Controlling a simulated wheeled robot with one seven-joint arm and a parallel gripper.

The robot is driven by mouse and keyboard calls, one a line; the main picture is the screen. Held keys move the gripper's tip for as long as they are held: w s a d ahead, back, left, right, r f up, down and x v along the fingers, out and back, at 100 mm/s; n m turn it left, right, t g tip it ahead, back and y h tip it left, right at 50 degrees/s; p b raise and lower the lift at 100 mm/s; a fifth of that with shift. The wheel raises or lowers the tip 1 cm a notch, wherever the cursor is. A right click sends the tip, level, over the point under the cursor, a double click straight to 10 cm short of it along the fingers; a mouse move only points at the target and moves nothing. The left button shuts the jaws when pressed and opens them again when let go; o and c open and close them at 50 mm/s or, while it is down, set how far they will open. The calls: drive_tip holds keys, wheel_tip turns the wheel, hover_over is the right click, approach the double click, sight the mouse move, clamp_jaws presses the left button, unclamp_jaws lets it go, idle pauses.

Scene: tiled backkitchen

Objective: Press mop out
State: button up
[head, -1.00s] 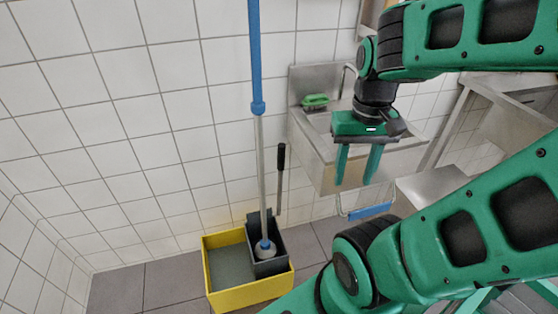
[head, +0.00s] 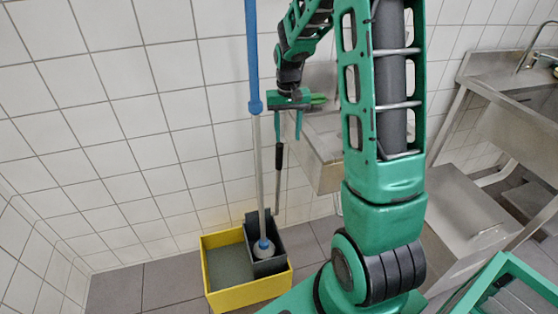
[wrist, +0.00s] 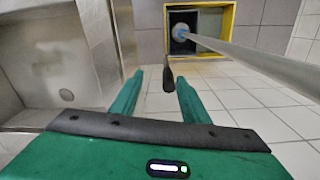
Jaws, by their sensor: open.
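The mop has a blue and grey pole (head: 253,60) that rises upright. Its head (head: 263,249) stands in the dark wringer (head: 270,266) on the right of the yellow bucket (head: 248,296). The wringer's lever has a black grip (head: 279,157) and rises to the right of the pole. My gripper (head: 288,137) is open and empty, right of the pole and just above the grip in the head view. In the wrist view, the grip (wrist: 168,74) shows between my fingertips (wrist: 160,76); I cannot tell how far beyond them. The pole (wrist: 250,62) runs to the right of my fingers.
The tiled wall (head: 130,130) is behind the bucket. A steel counter (head: 500,85) stands at the far right.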

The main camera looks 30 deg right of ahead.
approach(279, 159)
drive_tip(key=shift+w+d+f, duration=0.4)
drive_tip(key=shift+w+d, duration=0.2)
wheel_tip(279, 159, down, 11)
drive_tip(key=shift+a+r, duration=0.1)
